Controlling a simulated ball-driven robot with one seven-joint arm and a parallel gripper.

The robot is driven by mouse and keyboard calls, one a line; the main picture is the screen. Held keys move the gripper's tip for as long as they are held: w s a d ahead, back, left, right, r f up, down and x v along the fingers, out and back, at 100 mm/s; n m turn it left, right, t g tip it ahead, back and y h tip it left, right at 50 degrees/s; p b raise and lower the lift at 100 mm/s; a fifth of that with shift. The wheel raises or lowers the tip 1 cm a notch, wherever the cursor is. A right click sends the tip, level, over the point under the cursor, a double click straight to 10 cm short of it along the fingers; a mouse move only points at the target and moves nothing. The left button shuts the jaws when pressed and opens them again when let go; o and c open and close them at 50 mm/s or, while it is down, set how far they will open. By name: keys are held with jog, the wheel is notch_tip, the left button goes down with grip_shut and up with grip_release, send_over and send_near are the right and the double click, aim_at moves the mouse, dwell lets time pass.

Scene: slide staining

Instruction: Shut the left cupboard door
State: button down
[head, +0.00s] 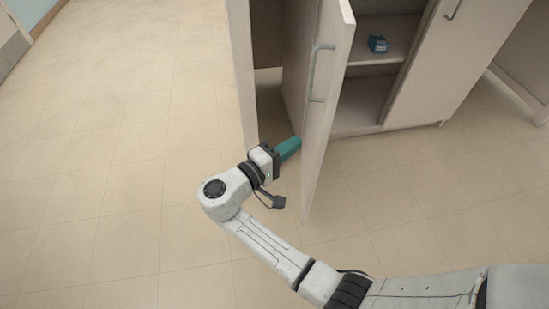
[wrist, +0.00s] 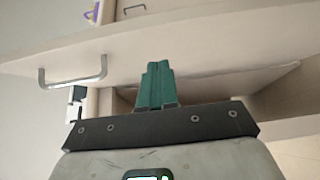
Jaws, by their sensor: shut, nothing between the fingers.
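The left cupboard door (head: 328,110) stands wide open, swung out toward me. It also fills much of the wrist view (wrist: 215,55). Its bar handle (head: 317,75) is on the face turned left in the head view; the handle (wrist: 73,82) is left of my fingers in the wrist view. My gripper (head: 297,142) has teal fingers, shut and empty, on the handle-face side of the door, below the handle. The fingertips (wrist: 158,64) are at or very near the door face; I cannot tell whether they touch it.
The open cupboard shelf (head: 400,30) holds a small blue box (head: 377,44). The right cupboard door (head: 455,60) looks closed, with its own handle (head: 453,9). Tiled floor (head: 110,150) lies clear to the left and in front.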

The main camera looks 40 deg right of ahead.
aim_at(319, 139)
jog(key=shift+s+d, duration=1.35)
jog(key=shift+s, duration=0.15)
